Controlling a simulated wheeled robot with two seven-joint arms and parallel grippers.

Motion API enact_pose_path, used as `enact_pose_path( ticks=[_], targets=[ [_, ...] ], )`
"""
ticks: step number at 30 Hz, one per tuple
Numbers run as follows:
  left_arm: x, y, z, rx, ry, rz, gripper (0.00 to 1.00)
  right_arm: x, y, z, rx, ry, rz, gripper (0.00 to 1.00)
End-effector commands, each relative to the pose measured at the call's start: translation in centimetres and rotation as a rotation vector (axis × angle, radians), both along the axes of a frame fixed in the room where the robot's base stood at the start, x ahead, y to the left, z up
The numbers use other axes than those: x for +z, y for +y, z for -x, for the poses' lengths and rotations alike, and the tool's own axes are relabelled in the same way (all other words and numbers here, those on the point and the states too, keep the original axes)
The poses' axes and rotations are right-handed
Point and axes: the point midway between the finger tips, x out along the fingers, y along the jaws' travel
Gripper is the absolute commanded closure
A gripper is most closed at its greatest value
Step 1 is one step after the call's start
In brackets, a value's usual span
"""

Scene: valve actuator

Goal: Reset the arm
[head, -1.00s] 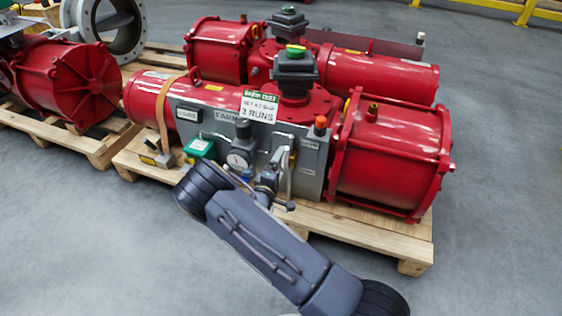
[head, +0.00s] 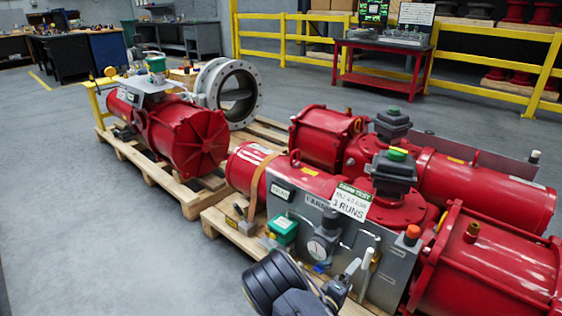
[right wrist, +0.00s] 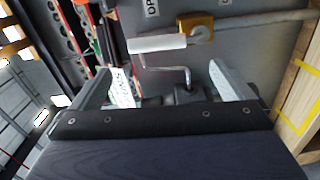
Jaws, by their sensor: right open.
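Two red valve actuators lie side by side on a wooden pallet; the front one (head: 505,255) carries a grey control panel (head: 335,240). A small white-gripped lever (head: 366,270) stands at the panel's lower right. In the right wrist view, a white grip (right wrist: 157,43) on a bent metal rod shows beside a brass-coloured fitting (right wrist: 197,27) on the panel. My right gripper (right wrist: 160,72) is open, its fingers apart on either side of the bent rod, with no visible grip on it. In the head view, the right gripper (head: 350,273) is low, close to the panel front. My left gripper is out of view.
A third red actuator (head: 185,140) with a large grey flanged valve (head: 228,92) sits on a pallet at the left. A yellow railing (head: 490,64) and a red table (head: 382,68) stand behind. Open grey floor (head: 70,220) lies at the left.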

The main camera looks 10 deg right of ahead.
Motion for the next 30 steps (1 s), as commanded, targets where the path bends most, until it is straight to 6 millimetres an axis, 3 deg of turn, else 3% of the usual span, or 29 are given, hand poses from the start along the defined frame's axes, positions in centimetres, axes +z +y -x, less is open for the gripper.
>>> enact_pose_path(
  ticks=[5,10,17,23,27,30],
  targets=[
    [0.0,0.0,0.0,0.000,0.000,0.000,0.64,0.6,-0.7,-0.6,-0.023,-0.021,-0.307,0.00],
    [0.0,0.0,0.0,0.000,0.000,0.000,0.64,2.2,0.5,-0.8,-0.036,-0.059,-0.794,0.00],
    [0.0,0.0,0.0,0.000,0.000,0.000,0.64,8.6,4.3,1.1,-0.003,-0.086,-1.376,0.00],
    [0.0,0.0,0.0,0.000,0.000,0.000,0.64,16.1,7.2,6.2,0.053,-0.038,-1.747,0.00],
    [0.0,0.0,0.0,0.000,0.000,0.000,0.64,20.5,8.6,11.9,0.081,0.041,-1.904,0.00],
    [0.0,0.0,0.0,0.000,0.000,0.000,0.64,22.5,9.1,16.4,0.077,0.102,-1.958,0.00]
  ],
)
